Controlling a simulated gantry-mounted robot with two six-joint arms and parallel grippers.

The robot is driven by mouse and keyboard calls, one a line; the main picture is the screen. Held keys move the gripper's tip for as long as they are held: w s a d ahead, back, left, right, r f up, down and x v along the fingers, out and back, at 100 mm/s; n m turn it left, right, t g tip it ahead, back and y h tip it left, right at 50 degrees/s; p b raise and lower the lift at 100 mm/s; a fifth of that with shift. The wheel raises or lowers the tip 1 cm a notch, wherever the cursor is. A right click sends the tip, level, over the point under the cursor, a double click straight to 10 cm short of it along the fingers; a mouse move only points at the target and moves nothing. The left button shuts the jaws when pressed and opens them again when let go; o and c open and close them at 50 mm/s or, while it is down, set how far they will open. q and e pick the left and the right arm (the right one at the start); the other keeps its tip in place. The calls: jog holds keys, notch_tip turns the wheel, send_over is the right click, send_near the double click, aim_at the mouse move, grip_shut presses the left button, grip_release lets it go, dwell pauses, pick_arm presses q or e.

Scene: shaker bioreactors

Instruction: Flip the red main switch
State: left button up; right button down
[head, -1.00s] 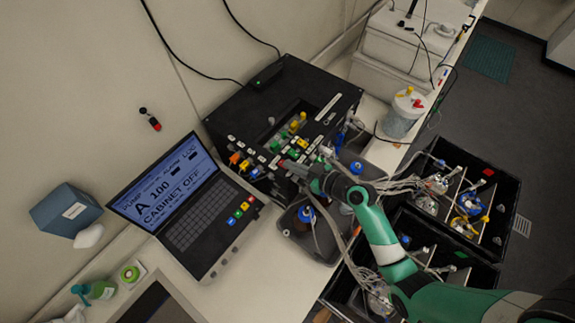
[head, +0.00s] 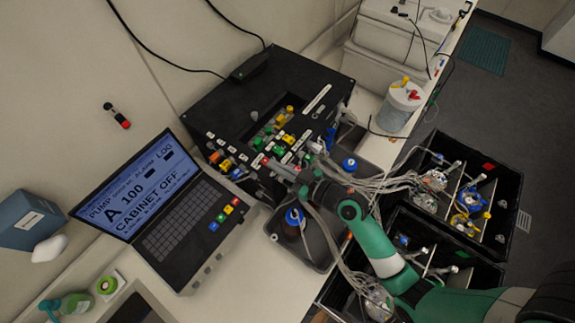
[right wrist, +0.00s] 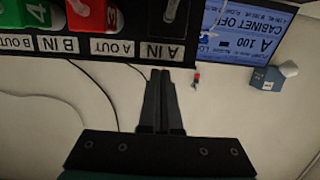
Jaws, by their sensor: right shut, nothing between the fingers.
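The black cabinet (head: 215,105) stands on the bench, with rows of coloured parts on its top and front edge. A small red part (head: 265,161) sits on its front edge. A red-and-black fitting (head: 118,117) is on the wall; it shows small in the right wrist view (right wrist: 197,77). I cannot tell for sure which red part is the main switch. My right gripper (head: 272,163) is close to the cabinet's front edge, beside the small red part; I cannot tell if it touches. In the right wrist view its fingers (right wrist: 160,72) are shut and empty. My left gripper is out of view.
A laptop (head: 180,215) reading "CABINET OFF" stands left of the cabinet. Bottles and tubing crowd a grey tray under my right arm. Black crates (head: 502,190) with bottles stand at right. A blue box (head: 35,215) is at left.

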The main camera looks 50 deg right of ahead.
jog(key=r+p, duration=0.1)
jog(key=r, duration=0.1)
jog(key=s+r+p, duration=0.1)
jog(key=r, duration=0.1)
jog(key=shift+s+d, duration=0.1)
jog(key=shift+d, duration=0.1)
jog(key=s+r+b, duration=0.1)
jog(key=s+b, duration=0.1)
jog(key=s, duration=0.7)
jog(key=shift+d+b, duration=0.3)
jog(key=shift+d, duration=0.1)
jog(key=shift+a, duration=0.1)
